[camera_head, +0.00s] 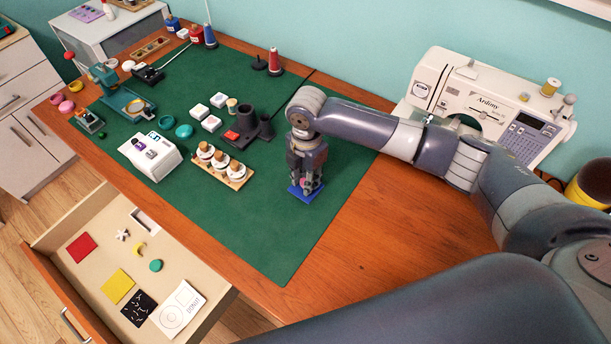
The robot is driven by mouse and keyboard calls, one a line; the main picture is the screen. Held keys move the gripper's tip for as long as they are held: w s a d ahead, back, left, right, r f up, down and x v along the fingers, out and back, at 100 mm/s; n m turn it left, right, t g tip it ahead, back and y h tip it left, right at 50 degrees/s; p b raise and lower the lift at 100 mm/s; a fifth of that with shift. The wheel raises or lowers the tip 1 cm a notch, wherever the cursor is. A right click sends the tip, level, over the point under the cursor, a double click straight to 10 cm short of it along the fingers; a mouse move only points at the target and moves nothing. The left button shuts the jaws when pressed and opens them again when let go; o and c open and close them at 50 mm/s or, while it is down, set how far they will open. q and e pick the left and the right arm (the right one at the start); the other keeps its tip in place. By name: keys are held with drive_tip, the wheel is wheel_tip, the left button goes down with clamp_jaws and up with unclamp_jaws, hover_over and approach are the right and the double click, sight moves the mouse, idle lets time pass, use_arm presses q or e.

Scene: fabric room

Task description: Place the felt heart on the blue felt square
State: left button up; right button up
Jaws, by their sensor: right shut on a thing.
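The blue felt square (294,193) lies flat on the green mat, partly hidden under my right gripper. My right gripper (306,184) points straight down over the square, with its fingertips very close to it. It is shut on a small pinkish thing, which I take to be the felt heart (313,184); the fingers hide most of it, so its shape is unclear. I cannot tell whether it touches the square. My left gripper is not in view.
The green mat (270,240) is clear in front of the square. A sewing machine (480,100) stands at back right. An open drawer (200,245) holds felt pieces.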

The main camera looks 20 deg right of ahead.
drive_tip(key=o, duration=0.7)
drive_tip(key=shift+f, duration=0.1)
drive_tip(key=shift+c, duration=0.2)
wheel_tip(320, 180, up, 12)
drive_tip(key=shift+r+b, duration=0.2)
drive_tip(key=shift+b, duration=0.2)
drive_tip(key=shift+s+f, duration=0.1)
